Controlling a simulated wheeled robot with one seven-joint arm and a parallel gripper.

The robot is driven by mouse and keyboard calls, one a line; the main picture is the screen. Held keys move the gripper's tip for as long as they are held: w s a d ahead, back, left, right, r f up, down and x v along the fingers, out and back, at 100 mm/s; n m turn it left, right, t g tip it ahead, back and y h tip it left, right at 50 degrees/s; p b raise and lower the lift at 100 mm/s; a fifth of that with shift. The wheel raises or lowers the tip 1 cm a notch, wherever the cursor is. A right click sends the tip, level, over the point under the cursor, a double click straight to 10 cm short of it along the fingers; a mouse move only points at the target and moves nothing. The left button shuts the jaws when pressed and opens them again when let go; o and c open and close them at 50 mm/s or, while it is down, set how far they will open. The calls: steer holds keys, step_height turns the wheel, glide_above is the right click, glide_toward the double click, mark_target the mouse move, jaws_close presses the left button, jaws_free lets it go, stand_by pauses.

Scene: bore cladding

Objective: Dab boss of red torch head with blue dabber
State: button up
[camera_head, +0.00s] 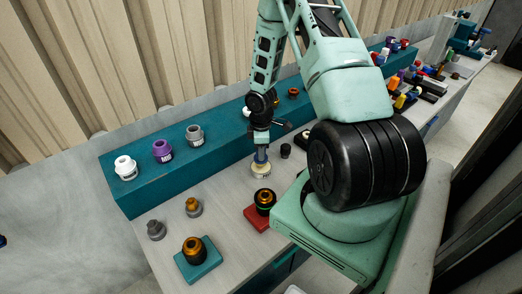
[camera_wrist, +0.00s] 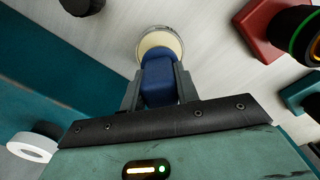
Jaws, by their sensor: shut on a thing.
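My gripper (camera_head: 261,148) is shut on the blue dabber (camera_head: 260,157), low over the bench. In the wrist view the jaws grip its blue handle (camera_wrist: 158,82), and its round cream end (camera_wrist: 160,42) points away from me. I cannot tell whether that end touches the bench. The torch head (camera_head: 265,197) on the red block (camera_head: 256,217) is dark with an orange top and stands upright, nearer the camera than the dabber and apart from it. In the wrist view the red block (camera_wrist: 262,35) and part of its torch head (camera_wrist: 300,22) show at upper right.
A raised teal shelf (camera_head: 220,128) runs behind, bearing white (camera_head: 125,167), purple (camera_head: 162,150) and grey (camera_head: 194,135) pieces. A teal block (camera_head: 212,262) with a dark-and-orange torch head (camera_head: 194,249) and two small fittings stand at front left. A small black cup (camera_head: 286,150) is right of the dabber.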

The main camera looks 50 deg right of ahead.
steer(key=shift+r+p, duration=2.05)
steer(key=shift+r, duration=0.55)
steer(key=shift+f, duration=0.1)
